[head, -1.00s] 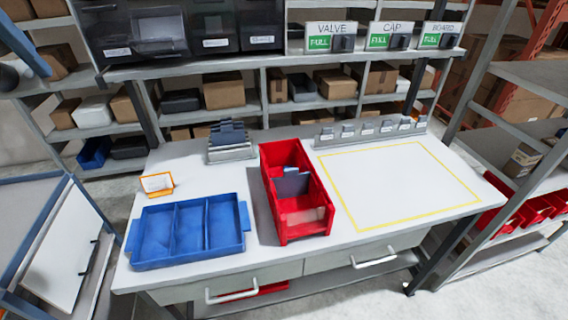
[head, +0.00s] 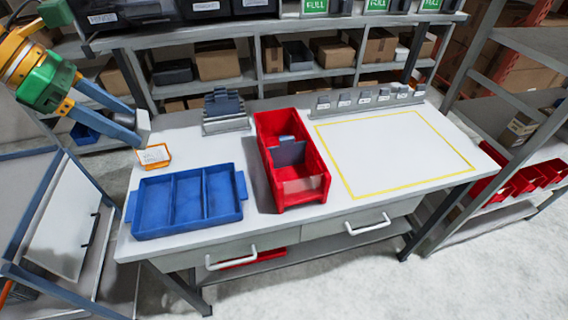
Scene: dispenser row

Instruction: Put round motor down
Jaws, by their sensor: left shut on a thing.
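My left gripper (head: 136,124) comes in at the upper left, over the table's back left corner. It is shut on a light grey piece (head: 144,124) between its fingertips, which I take for the round motor. Its shape is partly hidden, so I cannot tell that it is round. The piece is just behind the orange-framed card (head: 154,156); whether it touches the table I cannot tell. A blue tray (head: 243,188) with three empty-looking compartments lies in front. My right gripper is not in view.
A red bin (head: 303,190) with a grey divider stands mid-table. A yellow outline (head: 345,170) encloses bare white tabletop (head: 395,150) at right. Small labelled grey holders (head: 366,101) line the back edge. Shelves stand behind and at right.

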